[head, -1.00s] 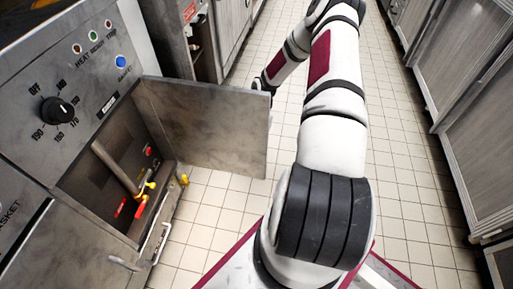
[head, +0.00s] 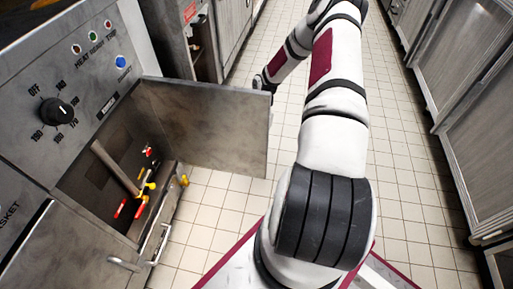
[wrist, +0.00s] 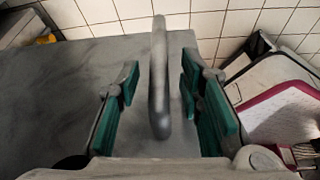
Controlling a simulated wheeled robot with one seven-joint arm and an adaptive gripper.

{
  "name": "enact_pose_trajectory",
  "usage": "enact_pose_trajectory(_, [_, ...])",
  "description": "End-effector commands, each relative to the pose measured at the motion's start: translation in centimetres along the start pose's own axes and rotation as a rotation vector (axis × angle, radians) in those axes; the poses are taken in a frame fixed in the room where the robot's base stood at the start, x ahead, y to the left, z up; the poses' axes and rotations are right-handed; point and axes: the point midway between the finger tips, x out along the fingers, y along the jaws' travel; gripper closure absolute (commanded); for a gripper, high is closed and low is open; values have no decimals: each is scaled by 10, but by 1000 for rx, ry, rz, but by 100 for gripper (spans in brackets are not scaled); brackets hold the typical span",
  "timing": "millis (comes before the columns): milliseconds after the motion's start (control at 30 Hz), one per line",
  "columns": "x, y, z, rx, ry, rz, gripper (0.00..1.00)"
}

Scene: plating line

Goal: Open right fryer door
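The right fryer door (head: 205,125) is a grey metal panel standing wide open in the head view, swung out from the cabinet over the aisle. Its upright bar handle (wrist: 160,85) shows in the wrist view near the door's free edge. My gripper (wrist: 161,98) is open, with one green-padded finger on each side of the handle and gaps between pads and bar. In the head view my gripper is mostly hidden behind the door's far top corner.
The open fryer compartment (head: 85,190) shows a pipe and red and yellow valve handles. A second fryer door (head: 70,245) with a handle is at lower left. Tiled floor (head: 215,215) is clear beside the door. Grey cabinets (head: 470,120) line the right side.

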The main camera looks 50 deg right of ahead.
Motion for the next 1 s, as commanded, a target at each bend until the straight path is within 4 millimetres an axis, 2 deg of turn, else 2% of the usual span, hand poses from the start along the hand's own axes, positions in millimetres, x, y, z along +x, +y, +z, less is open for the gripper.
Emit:
enact_pose_trajectory(300, [-62,-1,1,2,-4,1,66])
enact_pose_trajectory(500, [-95,-1,2,1,-4,0,66])
enact_pose_trajectory(700, [-110,-1,1,2,-1,-1,66])
enact_pose_trajectory(1000, [-112,-1,1,1,-1,-1,66])
